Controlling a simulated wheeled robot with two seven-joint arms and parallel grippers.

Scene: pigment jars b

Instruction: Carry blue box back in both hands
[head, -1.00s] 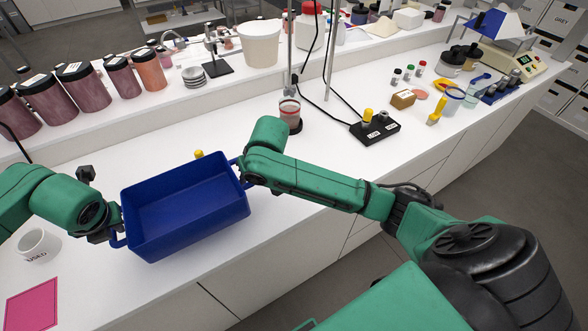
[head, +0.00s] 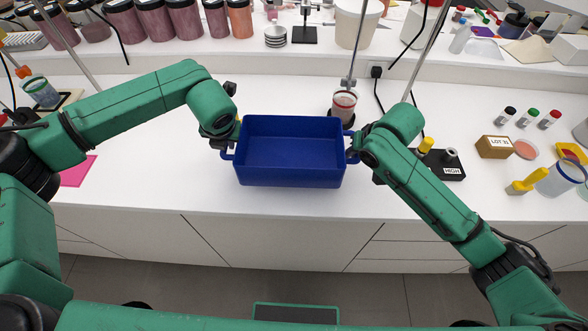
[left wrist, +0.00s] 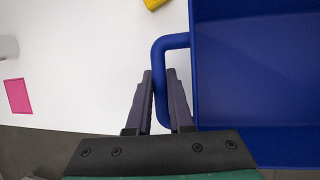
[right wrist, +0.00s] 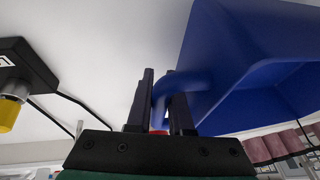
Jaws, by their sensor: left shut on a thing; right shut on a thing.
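The empty blue box (head: 290,160) is near the middle of the head view, over the front part of the white counter. It looks about level; I cannot tell how far it is above the counter. My left gripper (head: 229,146) is shut on the box's left handle, which shows between the fingers in the left wrist view (left wrist: 160,75). My right gripper (head: 352,152) is shut on the right handle, seen in the right wrist view (right wrist: 165,92). The box's underside is hidden in the head view.
A red-rimmed beaker (head: 344,104) on a stand is close behind the box's right end. A black device (head: 440,163) with a yellow knob is right of my right gripper. A pink sheet (head: 77,172) lies left. Dark-lidded jars (head: 155,18) line the back shelf.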

